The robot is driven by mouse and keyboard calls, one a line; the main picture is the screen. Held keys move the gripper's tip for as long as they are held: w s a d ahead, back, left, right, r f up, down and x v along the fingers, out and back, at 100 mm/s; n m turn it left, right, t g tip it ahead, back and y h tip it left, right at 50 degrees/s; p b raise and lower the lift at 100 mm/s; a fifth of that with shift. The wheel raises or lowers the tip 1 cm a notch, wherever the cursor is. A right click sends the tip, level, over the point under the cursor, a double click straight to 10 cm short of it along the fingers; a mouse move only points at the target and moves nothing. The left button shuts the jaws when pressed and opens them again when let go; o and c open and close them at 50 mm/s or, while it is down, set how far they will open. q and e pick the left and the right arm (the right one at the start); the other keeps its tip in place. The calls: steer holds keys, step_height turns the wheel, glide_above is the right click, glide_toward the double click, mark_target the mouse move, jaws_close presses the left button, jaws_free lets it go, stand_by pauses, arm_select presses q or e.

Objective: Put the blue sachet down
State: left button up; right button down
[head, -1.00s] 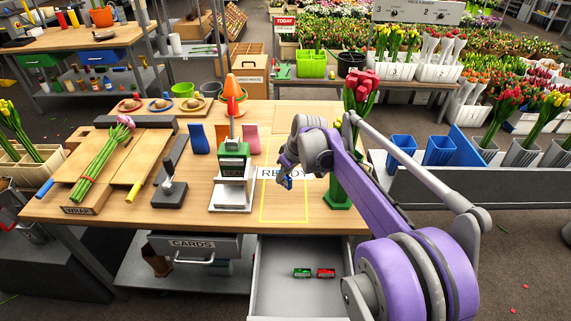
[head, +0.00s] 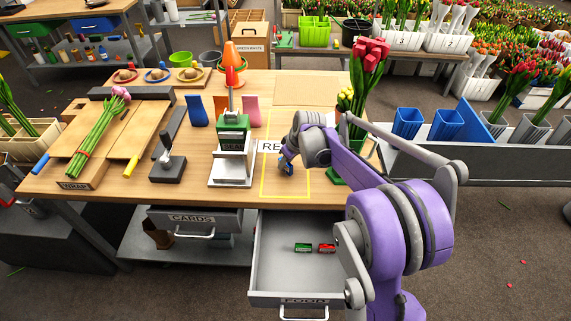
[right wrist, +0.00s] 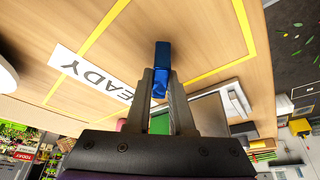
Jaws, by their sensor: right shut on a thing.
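The blue sachet (right wrist: 162,68) is held upright between the fingertips of my right gripper (right wrist: 160,92), as the right wrist view shows. In the head view my right gripper (head: 286,165) is over the yellow-outlined READY area (head: 264,181) of the wooden table, near its front edge. The blue sachet (head: 286,168) shows there as a small blue patch under the gripper. I cannot tell whether it touches the tabletop. My left gripper is not in view.
An open drawer (head: 276,288) below the table holds a green packet (head: 303,248) and a red packet (head: 327,249). A scale-like device (head: 233,165) stands left of the READY area. Tulips in a green vase (head: 341,177) stand to its right.

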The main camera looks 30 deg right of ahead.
steer(key=shift+f, duration=0.4)
steer(key=shift+f, duration=0.2)
steer(key=c, duration=0.8)
jaws_free()
steer(key=shift+r, duration=0.1)
